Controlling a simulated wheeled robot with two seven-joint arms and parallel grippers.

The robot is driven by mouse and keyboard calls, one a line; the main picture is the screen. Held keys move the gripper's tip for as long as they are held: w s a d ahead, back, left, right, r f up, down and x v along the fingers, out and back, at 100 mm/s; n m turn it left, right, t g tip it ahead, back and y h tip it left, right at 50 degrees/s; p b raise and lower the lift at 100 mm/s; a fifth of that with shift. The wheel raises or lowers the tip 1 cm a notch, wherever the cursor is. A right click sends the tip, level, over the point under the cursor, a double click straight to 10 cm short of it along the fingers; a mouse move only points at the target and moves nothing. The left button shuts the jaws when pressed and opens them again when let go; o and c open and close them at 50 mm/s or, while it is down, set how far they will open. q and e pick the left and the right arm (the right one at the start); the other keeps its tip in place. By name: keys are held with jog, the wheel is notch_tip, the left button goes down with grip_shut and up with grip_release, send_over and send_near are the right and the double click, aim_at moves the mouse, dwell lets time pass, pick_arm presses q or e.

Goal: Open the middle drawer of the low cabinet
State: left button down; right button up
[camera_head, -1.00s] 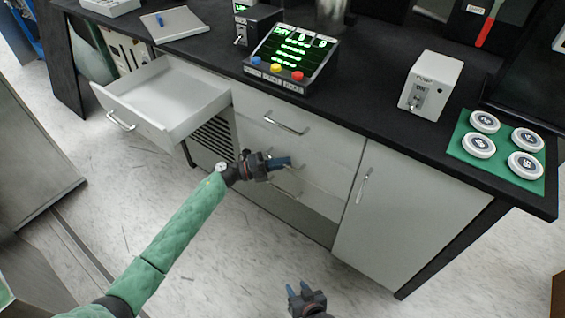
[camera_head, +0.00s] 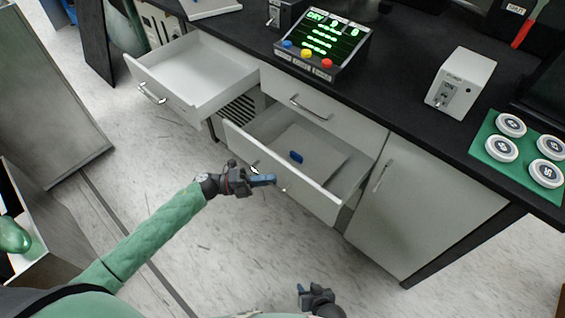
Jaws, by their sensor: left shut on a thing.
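The low cabinet (camera_head: 428,208) is light grey under a black worktop. Its middle drawer (camera_head: 310,196) is pulled out, below a shut drawer (camera_head: 322,108). Inside lies a flat grey board or pad (camera_head: 318,150) with a small blue item (camera_head: 296,157) on it. My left gripper (camera_head: 266,180) is at the front of this drawer, shut on its bar handle (camera_head: 254,168), which the fingers partly hide. My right gripper (camera_head: 310,292) is low in the picture, over the floor, away from the cabinet; its finger gap is unclear.
Another drawer (camera_head: 180,98) stands open and empty at upper left. A display box (camera_head: 322,45) with coloured buttons, a white switch box (camera_head: 461,83) and a green mat (camera_head: 518,178) with several round pucks are on the worktop. The floor (camera_head: 215,255) in front is clear.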

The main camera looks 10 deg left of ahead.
pick_arm(q)
jog(key=s+a, duration=0.5)
jog(key=s, duration=0.1)
jog(key=shift+s, duration=0.4)
jog(key=c, duration=1.5)
grip_release()
jog(key=shift+p, duration=0.3)
jog(key=s+a+f, duration=0.1)
jog(key=a, duration=0.6)
jog(key=shift+a+b, duration=0.3)
jog(key=shift+b, duration=0.05)
